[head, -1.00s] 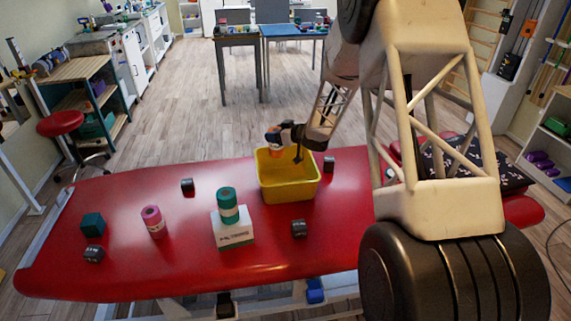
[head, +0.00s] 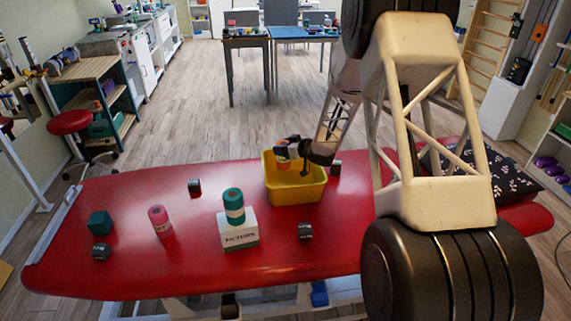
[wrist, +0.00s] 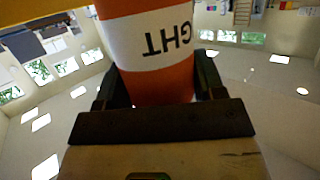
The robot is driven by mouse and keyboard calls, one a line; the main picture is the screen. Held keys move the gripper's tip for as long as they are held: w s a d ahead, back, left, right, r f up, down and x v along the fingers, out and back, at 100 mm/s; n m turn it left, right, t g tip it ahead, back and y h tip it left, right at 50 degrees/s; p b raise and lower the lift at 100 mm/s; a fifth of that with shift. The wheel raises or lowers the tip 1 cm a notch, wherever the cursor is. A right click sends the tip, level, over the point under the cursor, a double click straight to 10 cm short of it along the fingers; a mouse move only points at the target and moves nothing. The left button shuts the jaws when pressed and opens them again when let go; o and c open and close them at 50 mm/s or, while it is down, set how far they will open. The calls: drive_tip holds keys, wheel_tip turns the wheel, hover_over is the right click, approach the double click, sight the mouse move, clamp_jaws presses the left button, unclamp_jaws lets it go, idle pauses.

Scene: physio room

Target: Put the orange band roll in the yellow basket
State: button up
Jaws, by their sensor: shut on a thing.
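The orange band roll (head: 283,164) has a white label band; it also fills the middle of the wrist view (wrist: 150,75), where part of a word shows upside down. My gripper (head: 292,150) is shut on it, with a dark finger on each side in the wrist view. The yellow basket (head: 297,193) stands on the red treatment table. In the head view the roll and gripper are at the basket's opening, over its back left part. Whether the roll touches the basket's floor or wall cannot be told.
A teal roll (head: 233,201) stands on a white box (head: 239,229). A pink roll (head: 159,220), a teal cube (head: 100,223) and several small dark blocks (head: 305,231) are on the red table (head: 190,261). A patterned pillow (head: 510,177) lies at the right.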

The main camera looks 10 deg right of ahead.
sight(284, 162)
drive_tip(key=shift+f, duration=1.9)
drive_tip(key=shift+f, duration=1.85)
drive_tip(key=shift+f, duration=0.15)
drive_tip(key=o, duration=1.1)
